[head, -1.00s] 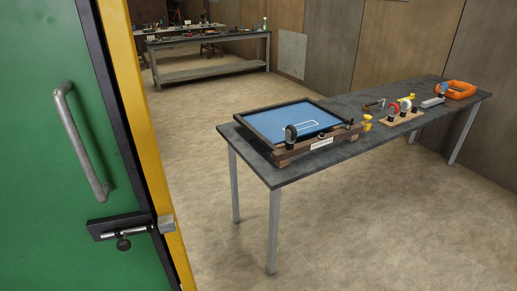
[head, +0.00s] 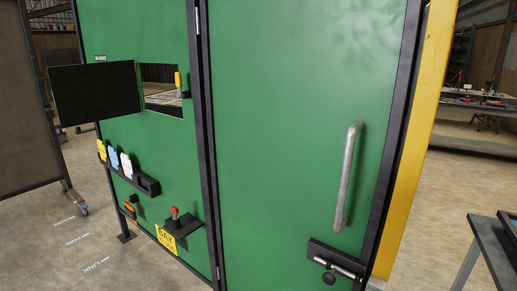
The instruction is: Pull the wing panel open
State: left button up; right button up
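The wing panel (head: 290,110) is a tall green panel in a black frame, filling the middle and right of the head view. It stands flush beside the yellow post (head: 415,140) and looks closed. A grey vertical bar handle (head: 347,178) is fixed on its right side. Below the handle is a black plate with a sliding bolt (head: 335,262) and a dark round knob (head: 328,278). I cannot tell whether the bolt reaches into the catch on the post. A hinge (head: 196,18) shows at the panel's left edge. Neither gripper is in view.
Left of it, another green panel (head: 140,45) has a window opening and a black flap (head: 97,92) sticking out. A rack (head: 128,175) with cards, a small shelf with a red knob (head: 174,212) and a yellow sign (head: 166,239) hang below. A table (head: 490,250) stands at right.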

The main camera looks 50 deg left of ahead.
aim_at(306, 101)
jog(key=u, duration=1.5)
